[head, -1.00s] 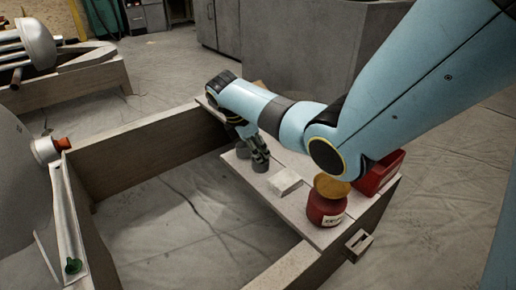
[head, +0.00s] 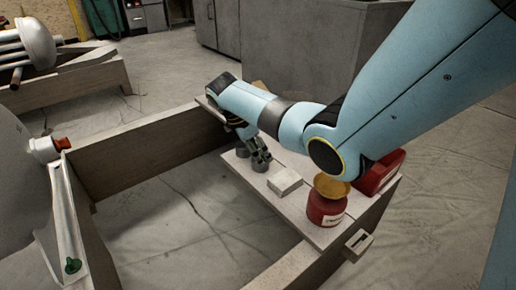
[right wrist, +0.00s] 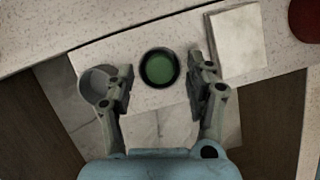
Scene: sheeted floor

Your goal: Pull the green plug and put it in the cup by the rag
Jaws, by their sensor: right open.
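A green plug (head: 72,266) stands on the metal strip at the lower left in the head view. A round green thing (right wrist: 158,68) sits inside the dark rim of the cup by the rag in the right wrist view. That cup (head: 261,163) stands on the board beside the pale folded rag (head: 285,182); the rag also shows in the right wrist view (right wrist: 238,38). A second grey cup (right wrist: 97,84) is to its left and looks empty. My right gripper (right wrist: 160,66) is open above the cup by the rag, one finger on each side in view. My left gripper is not in view.
A red jar (head: 326,207) with a yellowish top and a red box (head: 378,173) stand right of the rag, under my right arm. An orange-red cap (head: 62,143) is on the left-hand fitting. The wooden frame (head: 140,152) surrounds open sheeted floor.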

